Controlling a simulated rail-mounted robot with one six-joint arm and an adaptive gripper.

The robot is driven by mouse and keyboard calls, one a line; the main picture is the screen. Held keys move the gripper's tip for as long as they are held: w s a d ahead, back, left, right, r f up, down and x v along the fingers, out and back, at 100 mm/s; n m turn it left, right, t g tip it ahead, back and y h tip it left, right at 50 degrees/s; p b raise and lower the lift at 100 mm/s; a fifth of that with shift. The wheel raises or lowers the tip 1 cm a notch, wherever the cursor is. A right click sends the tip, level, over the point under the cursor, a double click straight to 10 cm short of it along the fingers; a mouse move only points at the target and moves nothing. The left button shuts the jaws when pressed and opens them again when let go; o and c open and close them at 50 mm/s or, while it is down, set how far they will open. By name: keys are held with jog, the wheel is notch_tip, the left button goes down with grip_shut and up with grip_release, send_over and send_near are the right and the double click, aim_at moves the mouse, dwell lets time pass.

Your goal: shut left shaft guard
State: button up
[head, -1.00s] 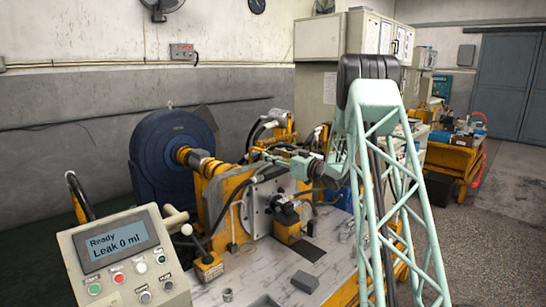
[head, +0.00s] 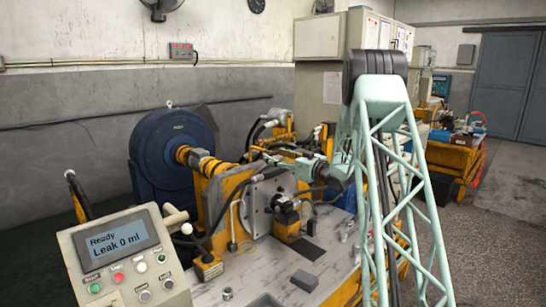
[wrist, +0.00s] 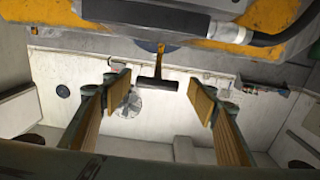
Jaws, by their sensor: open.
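My gripper (head: 268,158) reaches left over the yellow test stand in the head view, behind its upright plate. In the wrist view my gripper (wrist: 158,98) is open, with two wood-coloured pads apart and nothing held. A black T-shaped bar (wrist: 157,85) on a short yellow stem shows between and beyond the pads; I see no contact. Yellow machine parts (wrist: 185,20) fill the top of that view. In the head view a yellow shaft coupling (head: 200,163) sits beside the blue round housing (head: 172,150). I cannot clearly tell which part is the left shaft guard.
A control box (head: 122,258) reading "Ready, Leak 0 ml" stands at the front left. The grey bench top (head: 245,275) carries a dark block (head: 265,300) and small loose parts. Hoses and fittings crowd the stand. Open floor (head: 500,220) lies at the right.

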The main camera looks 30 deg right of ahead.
jog(key=s+d, duration=0.1)
jog(key=s, duration=0.8)
jog(key=shift+s+d, duration=0.15)
jog(key=shift+d, duration=0.1)
jog(key=shift+r, duration=0.1)
dwell(0.3)
jog(key=a+r+m+g+h, duration=0.15)
jog(key=a+r+h, duration=0.25)
jog(key=a+r, duration=0.45)
jog(key=s+a+r+m+g+h, duration=0.15)
jog(key=s+a+r+g, duration=0.35)
jog(key=s+a, duration=0.5)
jog(key=s+a+f+g, duration=0.2)
jog(key=s+a, duration=0.7)
jog(key=s, duration=0.8)
jog(key=s+a+f+g+y, duration=0.1)
jog(key=s+a+f+g, duration=0.1)
jog(key=s+a, duration=0.8)
jog(key=s+a+f+g+y, duration=0.1)
jog(key=s+a, duration=0.8)
jog(key=s, duration=1.4)
jog(key=shift+s+a+f+n+g, duration=0.25)
jog(key=shift+s+f+n+g, duration=0.15)
jog(key=shift+f+g, duration=0.6)
